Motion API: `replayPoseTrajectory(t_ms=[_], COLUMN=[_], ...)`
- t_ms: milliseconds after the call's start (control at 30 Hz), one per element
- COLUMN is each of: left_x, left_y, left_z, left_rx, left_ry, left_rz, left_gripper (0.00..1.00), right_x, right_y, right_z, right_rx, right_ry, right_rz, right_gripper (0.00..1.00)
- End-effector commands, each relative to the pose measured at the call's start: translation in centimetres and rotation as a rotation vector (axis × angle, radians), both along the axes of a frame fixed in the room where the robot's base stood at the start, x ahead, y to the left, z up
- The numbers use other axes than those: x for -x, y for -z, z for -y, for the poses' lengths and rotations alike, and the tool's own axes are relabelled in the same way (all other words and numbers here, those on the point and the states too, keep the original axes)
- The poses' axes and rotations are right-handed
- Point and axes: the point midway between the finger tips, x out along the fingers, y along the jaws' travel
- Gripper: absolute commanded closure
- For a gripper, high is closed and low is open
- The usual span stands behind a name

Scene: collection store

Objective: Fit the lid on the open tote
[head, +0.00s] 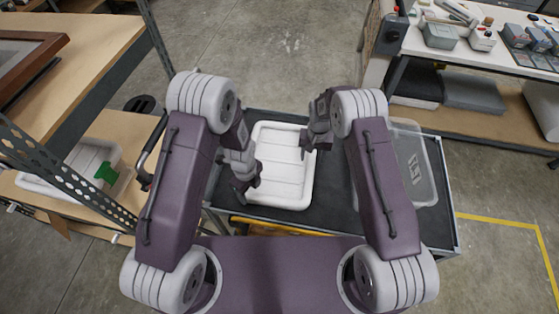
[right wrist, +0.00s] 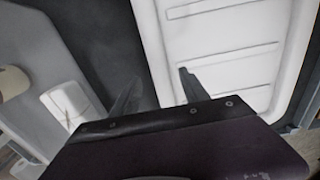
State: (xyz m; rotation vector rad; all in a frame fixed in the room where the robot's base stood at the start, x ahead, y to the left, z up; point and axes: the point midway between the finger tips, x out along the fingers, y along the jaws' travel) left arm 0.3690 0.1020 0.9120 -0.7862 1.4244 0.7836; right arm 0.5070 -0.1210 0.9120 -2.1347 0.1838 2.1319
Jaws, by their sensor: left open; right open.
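The white ribbed lid (head: 283,165) lies on the dark top of a cart (head: 333,200), between my two grippers. The translucent grey tote (head: 412,150) is to its right on the cart, partly hidden behind my right arm; its pale label (right wrist: 68,103) shows in the right wrist view. My left gripper (head: 245,193) is open at the lid's left edge. My right gripper (head: 306,153) is open at the lid's right edge. In the right wrist view its fingers (right wrist: 156,93) appear either side of the lid's edge (right wrist: 160,60); contact cannot be told.
Metal-framed shelving (head: 70,170) at left holds a white tray (head: 65,175) with a green item and a framed piece. A workbench (head: 480,58) with several small boxes stands at back right. Concrete floor is open behind the cart; yellow tape (head: 500,221) marks it at right.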

Motion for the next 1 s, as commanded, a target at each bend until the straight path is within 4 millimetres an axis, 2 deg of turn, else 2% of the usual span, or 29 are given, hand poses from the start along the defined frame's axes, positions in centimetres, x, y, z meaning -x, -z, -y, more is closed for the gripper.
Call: replayPoseTrajectory(t_ms=[100,233,600,667,800,833,1000], left_x=[0.1,0.0,0.0,0.0,0.0,0.0,0.0], left_y=[1.9,3.2,3.7,3.7,3.7,3.7,3.7], left_z=[0.0,0.0,0.0,0.0,0.0,0.0,0.0], left_rx=[0.0,0.0,0.001,0.001,0.001,0.001,0.001], left_ry=[0.0,0.0,0.0,0.0,0.0,0.0,0.001], left_rz=[-0.002,0.0,0.001,0.001,0.001,0.001,0.001], left_gripper=[0.38,0.38,0.38,0.51,0.9,0.99,1.0], right_x=[0.1,0.0,0.0,0.0,0.0,0.0,0.0], right_y=[1.9,3.2,3.7,3.7,3.7,3.7,3.7], right_z=[0.0,0.0,0.0,0.0,0.0,0.0,0.0], right_rx=[0.001,0.0,0.0,0.0,0.0,0.0,0.0], right_ry=[0.0,0.0,0.0,0.0,0.0,0.0,0.0], right_rz=[-0.002,0.0,0.001,0.001,0.001,0.001,0.001], right_gripper=[0.47,0.47,0.47,0.61,1.0,1.0,1.0])
